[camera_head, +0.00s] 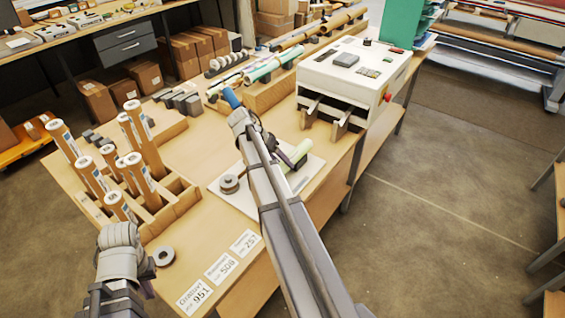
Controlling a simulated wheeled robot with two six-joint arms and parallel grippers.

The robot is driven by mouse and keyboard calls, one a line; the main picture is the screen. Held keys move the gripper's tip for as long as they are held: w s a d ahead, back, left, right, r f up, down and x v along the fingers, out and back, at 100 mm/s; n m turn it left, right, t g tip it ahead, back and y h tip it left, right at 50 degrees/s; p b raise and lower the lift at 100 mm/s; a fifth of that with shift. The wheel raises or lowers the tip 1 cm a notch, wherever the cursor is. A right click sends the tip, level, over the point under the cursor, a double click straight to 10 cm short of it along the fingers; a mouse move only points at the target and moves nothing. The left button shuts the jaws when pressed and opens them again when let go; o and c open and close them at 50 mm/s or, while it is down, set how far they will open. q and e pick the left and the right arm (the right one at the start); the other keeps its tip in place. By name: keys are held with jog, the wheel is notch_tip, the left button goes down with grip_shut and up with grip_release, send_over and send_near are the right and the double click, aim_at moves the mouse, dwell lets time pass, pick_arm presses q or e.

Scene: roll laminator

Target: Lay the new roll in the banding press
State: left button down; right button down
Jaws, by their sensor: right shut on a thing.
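The banding press is probably the white machine (352,72) at the back right, with a dark front opening and two upright supports. A pale green roll (301,151) is at the white board (235,199), right of my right arm. My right gripper (284,160) is largely hidden behind that arm. It appears shut on the pale green roll; whether the roll touches the board I cannot tell. My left gripper (146,270) is at the lower left, near a grey ring (163,255); its fingers are mostly hidden, so its opening is unclear.
Several labelled brown rolls (92,175) stand in wooden holders at the left. A rack of lying rolls (262,72) is behind my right arm, near a blue cylinder (231,97). A small spool (229,183) sits on the board. Number cards (220,267) lie along the front edge.

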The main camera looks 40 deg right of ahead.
jog(key=shift+c, duration=1.1)
grip_release()
jog(key=p+v, duration=0.6)
jog(key=v, duration=0.1)
jog(key=shift+a+r, duration=0.25)
jog(key=shift+r, duration=0.05)
